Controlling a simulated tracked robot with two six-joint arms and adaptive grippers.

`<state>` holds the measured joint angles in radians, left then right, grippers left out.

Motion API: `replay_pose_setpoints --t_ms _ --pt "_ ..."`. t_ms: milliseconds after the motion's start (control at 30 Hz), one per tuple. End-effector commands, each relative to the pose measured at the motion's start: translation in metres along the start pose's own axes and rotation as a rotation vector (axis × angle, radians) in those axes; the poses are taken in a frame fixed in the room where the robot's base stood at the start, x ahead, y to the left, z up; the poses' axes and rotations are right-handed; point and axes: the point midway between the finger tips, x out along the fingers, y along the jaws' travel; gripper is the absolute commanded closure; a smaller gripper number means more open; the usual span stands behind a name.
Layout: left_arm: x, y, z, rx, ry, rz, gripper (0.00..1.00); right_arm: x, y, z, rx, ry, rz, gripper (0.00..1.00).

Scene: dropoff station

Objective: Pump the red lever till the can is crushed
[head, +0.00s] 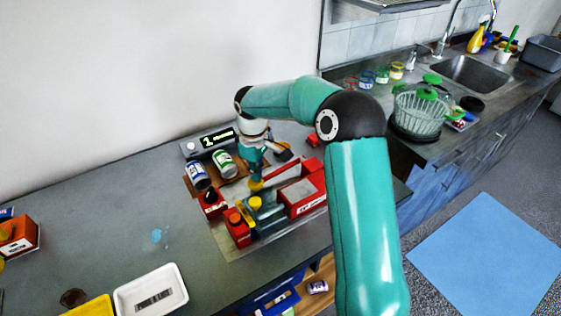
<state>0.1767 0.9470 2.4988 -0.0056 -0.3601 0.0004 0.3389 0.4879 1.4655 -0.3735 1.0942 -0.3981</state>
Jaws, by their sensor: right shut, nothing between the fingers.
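The can crusher (303,197) is a red and grey press with yellow parts, on a grey base plate on the counter. A small red piece (313,138) shows at its far right end; I cannot tell whether it is the lever's handle. A blue-and-white can (197,177) and a green-and-white can (223,164) stand beside the press at its back left. No can is clearly visible inside the press. My left gripper is out of view.
A display box (209,143) stands behind the cans. A white tray (150,292), a yellow tray (91,307) and an orange-red box (18,236) are at the left. A sink (468,73) and green-lidded basket (421,105) are at the right. The counter's left middle is mostly clear.

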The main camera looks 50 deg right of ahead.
Motion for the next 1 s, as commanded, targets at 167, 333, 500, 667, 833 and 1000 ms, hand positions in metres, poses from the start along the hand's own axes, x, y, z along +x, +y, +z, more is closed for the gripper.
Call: replay_pose_setpoints --t_ms 167,333,500,667,833,1000 --pt "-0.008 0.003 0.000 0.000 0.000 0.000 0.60 -0.005 0.000 0.004 0.000 -0.016 -0.006 1.00" --pt "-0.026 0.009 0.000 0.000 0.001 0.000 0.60 -0.030 0.002 0.004 0.001 -0.011 -0.005 1.00" --pt "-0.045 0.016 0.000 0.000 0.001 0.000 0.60 -0.055 0.005 0.004 0.000 -0.006 -0.004 1.00" --pt "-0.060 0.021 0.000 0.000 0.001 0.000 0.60 -0.075 0.007 0.005 0.000 -0.005 -0.004 1.00" --pt "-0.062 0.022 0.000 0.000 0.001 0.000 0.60 -0.079 0.008 0.005 0.000 -0.005 -0.004 1.00" --pt "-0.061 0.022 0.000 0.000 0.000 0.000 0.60 -0.079 0.008 0.005 0.000 -0.003 -0.003 1.00"
